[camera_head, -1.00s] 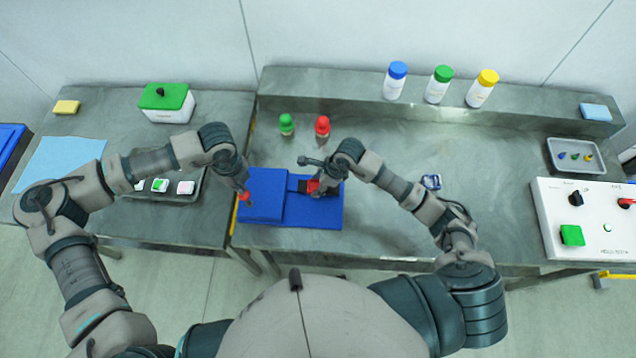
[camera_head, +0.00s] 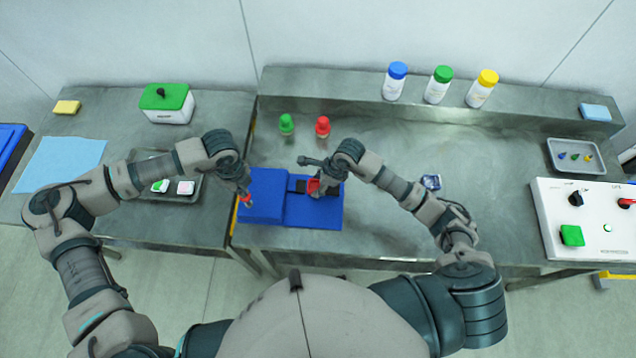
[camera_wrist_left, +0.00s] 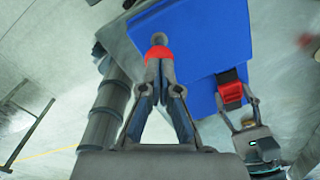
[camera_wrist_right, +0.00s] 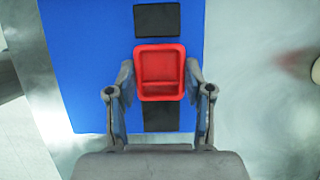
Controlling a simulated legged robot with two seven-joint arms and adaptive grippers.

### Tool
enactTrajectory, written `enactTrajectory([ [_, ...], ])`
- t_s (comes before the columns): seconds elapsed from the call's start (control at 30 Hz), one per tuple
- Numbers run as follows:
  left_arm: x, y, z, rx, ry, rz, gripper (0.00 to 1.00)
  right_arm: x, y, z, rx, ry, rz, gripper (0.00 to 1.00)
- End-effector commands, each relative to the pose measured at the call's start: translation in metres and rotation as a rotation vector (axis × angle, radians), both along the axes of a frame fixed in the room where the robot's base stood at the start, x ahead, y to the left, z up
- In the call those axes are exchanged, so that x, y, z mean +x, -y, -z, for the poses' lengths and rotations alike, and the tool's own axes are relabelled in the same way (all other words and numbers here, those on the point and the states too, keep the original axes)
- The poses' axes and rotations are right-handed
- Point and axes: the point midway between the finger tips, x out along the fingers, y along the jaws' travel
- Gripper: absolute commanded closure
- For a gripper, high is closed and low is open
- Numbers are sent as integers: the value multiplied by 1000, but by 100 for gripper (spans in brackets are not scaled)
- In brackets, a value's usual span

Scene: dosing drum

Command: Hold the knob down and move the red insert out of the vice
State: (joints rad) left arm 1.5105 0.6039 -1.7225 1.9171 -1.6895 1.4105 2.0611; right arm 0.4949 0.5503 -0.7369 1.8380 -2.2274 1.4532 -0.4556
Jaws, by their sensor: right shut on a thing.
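The blue vice (camera_head: 318,216) stands at the front edge of the middle table, with dark pads on its right part. The knob (camera_wrist_left: 159,52), with a red band, is at its left side. My left gripper (camera_wrist_left: 160,68) has its fingertips close together at the knob and appears to touch it; the exact contact is hidden. The red insert (camera_wrist_right: 160,72) is a square open tray between the fingers of my right gripper (camera_wrist_right: 160,80), which is shut on it. It is over the dark pads (camera_wrist_right: 157,20); its height above the vice is hard to tell.
A green-capped bottle (camera_head: 287,124) and a red-capped bottle (camera_head: 323,126) stand behind the vice. A small dark blue item (camera_head: 431,182) lies right of my right gripper. A white control box (camera_head: 590,220) is at the right. Table between them is mostly clear.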

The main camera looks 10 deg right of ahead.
Motion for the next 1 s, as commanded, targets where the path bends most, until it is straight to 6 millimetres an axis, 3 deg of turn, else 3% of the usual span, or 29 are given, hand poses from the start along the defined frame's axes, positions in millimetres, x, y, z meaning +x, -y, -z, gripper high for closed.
enactTrajectory([
  [0.43,-1,-1,33,2,-5,-1,100,0,0,1,1,-2,-1,82],
  [0.47,-1,-1,33,2,-3,-1,100,0,0,1,0,-1,0,88],
  [0.57,-1,-1,32,2,-3,-1,100,0,0,-2,0,-1,-1,88],
  [1.0,-1,-1,32,2,-3,-1,100,0,0,-39,-1,2,-1,88],
])
